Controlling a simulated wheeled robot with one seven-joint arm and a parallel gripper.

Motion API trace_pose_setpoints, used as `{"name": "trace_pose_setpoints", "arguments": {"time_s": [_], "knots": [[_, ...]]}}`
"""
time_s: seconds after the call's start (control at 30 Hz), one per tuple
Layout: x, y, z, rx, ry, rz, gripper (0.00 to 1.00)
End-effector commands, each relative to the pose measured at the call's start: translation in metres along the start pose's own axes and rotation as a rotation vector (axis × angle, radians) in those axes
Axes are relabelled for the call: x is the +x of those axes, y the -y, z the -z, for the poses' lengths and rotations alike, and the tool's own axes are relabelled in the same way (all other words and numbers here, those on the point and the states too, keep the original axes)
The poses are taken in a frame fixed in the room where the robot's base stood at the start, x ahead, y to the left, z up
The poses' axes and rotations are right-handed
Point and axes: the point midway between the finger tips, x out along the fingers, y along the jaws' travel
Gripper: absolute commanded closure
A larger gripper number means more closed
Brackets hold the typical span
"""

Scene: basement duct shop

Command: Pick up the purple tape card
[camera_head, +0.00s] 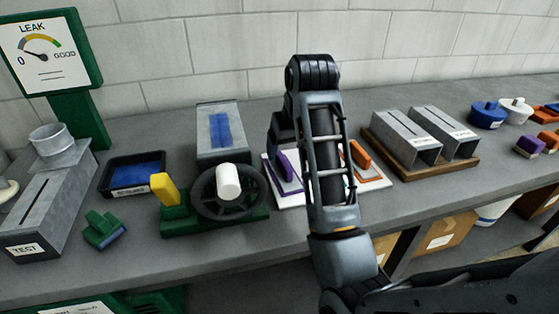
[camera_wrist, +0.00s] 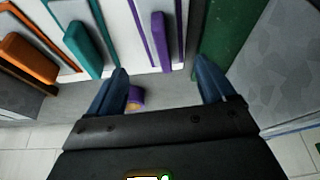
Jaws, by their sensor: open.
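The purple tape card is a pale upright-looking plate with a purple stripe and a thick purple grip (camera_wrist: 162,42). In the wrist view it is at the top middle, just beyond my open fingertips (camera_wrist: 161,68). Its grip lies between the lines of the two fingers, apart from them, with nothing held. In the head view the purple grip (camera_head: 287,166) shows just left of my arm, which hides part of the cards. My gripper is mostly hidden behind the arm there.
Left of the purple card in the wrist view are a teal card (camera_wrist: 84,44) and an orange card (camera_wrist: 27,58). A green surface (camera_wrist: 222,40) is close on the right. In the head view a green-based wheel device (camera_head: 230,190) stands left of the cards, metal ducts (camera_head: 425,135) right.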

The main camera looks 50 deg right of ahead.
Motion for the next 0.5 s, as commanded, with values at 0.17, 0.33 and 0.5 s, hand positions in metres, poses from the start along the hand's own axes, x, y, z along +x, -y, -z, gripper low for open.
{"name": "trace_pose_setpoints", "arguments": {"time_s": [0.17, 0.33, 0.5], "knots": [[0.016, 0.001, -0.001, -0.001, 0.003, 0.000, 0.17], [0.032, 0.002, -0.001, -0.001, 0.003, 0.000, 0.17], [0.055, 0.006, -0.003, -0.002, 0.004, 0.000, 0.17]]}}
